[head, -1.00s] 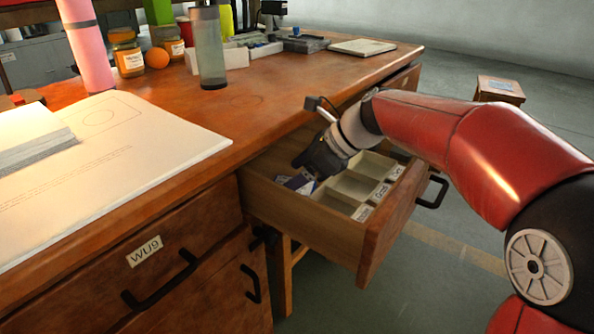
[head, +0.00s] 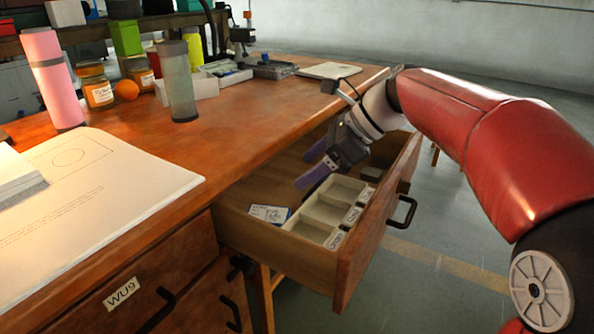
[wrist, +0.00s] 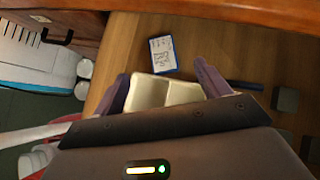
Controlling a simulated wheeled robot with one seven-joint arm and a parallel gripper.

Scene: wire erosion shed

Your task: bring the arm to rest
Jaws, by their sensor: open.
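My gripper (head: 315,167) is open above the pulled-out drawer (head: 248,232) of the wooden bench. Its two purple fingers are apart, with nothing between them. It also shows in the wrist view (wrist: 160,85), with the fingers on either side of a pale divided tray (wrist: 150,92) lying beyond them. That tray (head: 315,226) has labelled compartments and sits inside the drawer. A small white and blue card (head: 269,214) lies on the drawer floor left of the tray, clear of the fingers. It also shows in the wrist view (wrist: 163,54).
The bench top (head: 230,120) holds a pink roll (head: 52,80), jars, an orange (head: 126,90), a grey translucent cylinder (head: 179,85) and large paper sheets (head: 90,200). The bench edge is close left of my gripper. Open floor (head: 450,225) lies to the right.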

